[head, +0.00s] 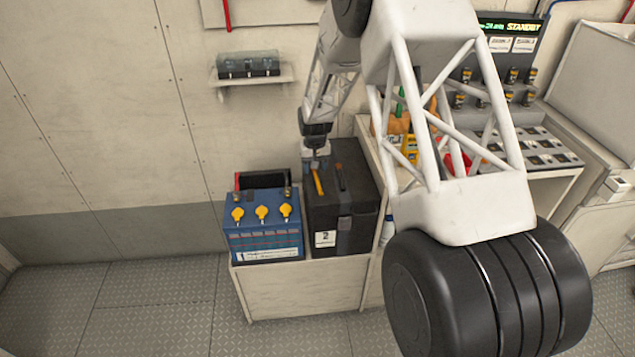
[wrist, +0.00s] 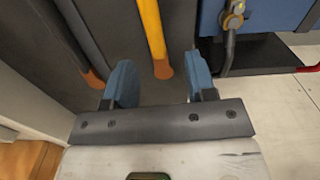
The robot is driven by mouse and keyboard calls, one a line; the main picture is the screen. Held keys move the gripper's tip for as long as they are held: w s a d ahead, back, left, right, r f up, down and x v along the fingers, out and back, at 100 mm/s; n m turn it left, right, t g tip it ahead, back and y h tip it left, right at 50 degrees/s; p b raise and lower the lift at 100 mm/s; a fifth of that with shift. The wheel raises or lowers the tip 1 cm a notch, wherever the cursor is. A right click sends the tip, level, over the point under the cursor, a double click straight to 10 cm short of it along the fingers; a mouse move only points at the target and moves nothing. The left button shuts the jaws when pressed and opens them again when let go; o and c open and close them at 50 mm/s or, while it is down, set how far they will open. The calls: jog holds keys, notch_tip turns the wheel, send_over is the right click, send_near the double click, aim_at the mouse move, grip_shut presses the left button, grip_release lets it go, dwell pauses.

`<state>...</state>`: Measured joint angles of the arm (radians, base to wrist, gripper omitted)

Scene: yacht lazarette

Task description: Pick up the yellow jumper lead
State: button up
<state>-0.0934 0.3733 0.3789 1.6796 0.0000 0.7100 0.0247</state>
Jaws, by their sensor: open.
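The yellow jumper lead (head: 318,183) lies on top of the black battery box (head: 345,219) marked 2. In the wrist view the lead (wrist: 151,28) is a yellow strip with an orange-brown end, running up out of the picture. My gripper (head: 315,160) is open just above the left part of the box lid. In the wrist view the two blue fingers of my gripper (wrist: 161,66) stand on either side of the lead's orange-brown end, with gaps on both sides. Nothing is held. How far the fingertips are above the lid is hard to tell.
A blue battery (head: 263,228) with yellow caps stands left of the box. A dark strip (wrist: 72,38) with an orange-brown end lies beside the yellow lead. A wall shelf (head: 254,79) is behind. A bench with a switch panel (head: 540,148) is at right.

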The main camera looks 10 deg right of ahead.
jog(key=shift+f, duration=0.65)
jog(key=shift+c, duration=0.2)
grip_shut()
